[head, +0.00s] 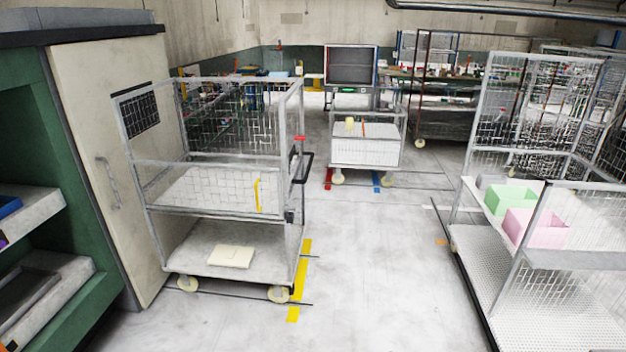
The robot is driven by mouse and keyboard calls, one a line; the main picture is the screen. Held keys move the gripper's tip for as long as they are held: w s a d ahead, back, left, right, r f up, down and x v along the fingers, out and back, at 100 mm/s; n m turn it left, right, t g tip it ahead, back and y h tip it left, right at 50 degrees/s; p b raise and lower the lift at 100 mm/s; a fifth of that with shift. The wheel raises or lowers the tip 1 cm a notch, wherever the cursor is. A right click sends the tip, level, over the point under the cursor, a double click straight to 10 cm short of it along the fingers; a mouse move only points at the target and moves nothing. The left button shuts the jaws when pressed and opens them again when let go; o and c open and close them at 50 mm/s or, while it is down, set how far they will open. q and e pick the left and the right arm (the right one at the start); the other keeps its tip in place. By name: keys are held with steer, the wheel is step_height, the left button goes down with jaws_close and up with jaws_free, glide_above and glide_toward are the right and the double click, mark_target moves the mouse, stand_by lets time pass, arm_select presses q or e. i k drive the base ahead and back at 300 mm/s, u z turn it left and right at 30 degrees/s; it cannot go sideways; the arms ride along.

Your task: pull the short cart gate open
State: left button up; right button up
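A mesh cart (232,247) stands at the left, beside a tall beige door. Its low front mesh panel (215,191), the likely short gate, spans the near side and looks shut. A yellow upright handle (258,195) sits near the panel's right end. A black bracket with a red tip (300,139) is on the cart's right post. A pale flat block (231,257) lies on the lower deck. Neither of my grippers is in view, so nothing is seen touching the cart.
A larger mesh cart (520,85) at the right holds a green bin (510,197) and a pink bin (537,228). A white cart (365,151) with a screen stands further back. A green cabinet (70,200) is at the far left. The middle floor is clear.

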mark_target(132, 162)
steer(key=z, duration=0.15)
steer(key=i, duration=1.95)
steer(key=u, duration=0.3)
